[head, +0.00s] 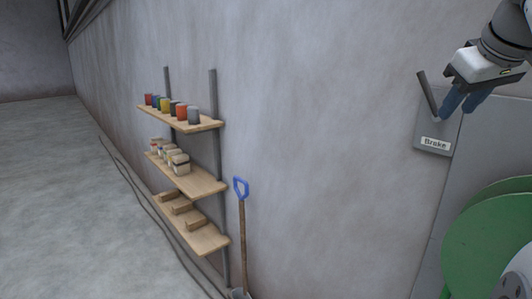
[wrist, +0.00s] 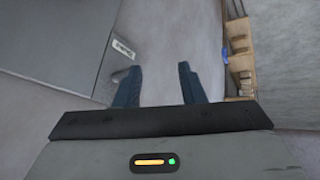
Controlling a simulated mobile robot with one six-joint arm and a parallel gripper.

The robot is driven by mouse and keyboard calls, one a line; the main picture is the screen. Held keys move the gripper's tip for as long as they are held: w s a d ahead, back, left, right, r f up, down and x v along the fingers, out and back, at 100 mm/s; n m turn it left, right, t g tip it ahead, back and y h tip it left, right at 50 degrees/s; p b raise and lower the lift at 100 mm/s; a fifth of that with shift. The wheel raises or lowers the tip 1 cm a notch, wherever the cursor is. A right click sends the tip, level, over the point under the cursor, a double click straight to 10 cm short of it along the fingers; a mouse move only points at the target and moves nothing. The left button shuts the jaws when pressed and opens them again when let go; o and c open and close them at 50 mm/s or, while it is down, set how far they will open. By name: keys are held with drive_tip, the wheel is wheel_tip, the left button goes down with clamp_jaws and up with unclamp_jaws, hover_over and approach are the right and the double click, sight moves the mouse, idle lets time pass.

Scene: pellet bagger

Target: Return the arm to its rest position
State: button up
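My gripper (head: 458,105) is at the upper right of the head view, on my raised arm, just right of the dark brake lever (head: 428,95). In the wrist view its two blue fingers (wrist: 159,72) stand apart with nothing between them. The lever slants up from a grey panel marked "Brake" (head: 435,143). The panel label also shows in the wrist view (wrist: 123,48), left of the fingers. Whether a finger touches the lever is hard to tell; they look apart.
A wall shelf (head: 205,186) holds coloured cans and small boxes. A blue-handled shovel (head: 241,215) leans beside it. A green round part (head: 490,240) stands at the lower right. Cables (head: 150,205) run along the wall base. The floor at left is clear.

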drive_tip(key=s+a+f+g, duration=0.1)
drive_tip(key=s+a+f, duration=0.3)
drive_tip(key=f, duration=0.9)
drive_tip(key=s+a+f+m+g+b, duration=0.1)
drive_tip(key=s+a+f, duration=0.3)
drive_tip(key=a+f, duration=0.5)
drive_tip(key=s+a+f+m+g+y+b, duration=0.1)
drive_tip(key=s+a+f, duration=0.3)
drive_tip(key=f, duration=1.3)
drive_tip(key=a+g, duration=0.1)
drive_tip(key=a, duration=0.1)
drive_tip(key=shift+a+f, duration=0.15)
drive_tip(key=shift+a, duration=0.15)
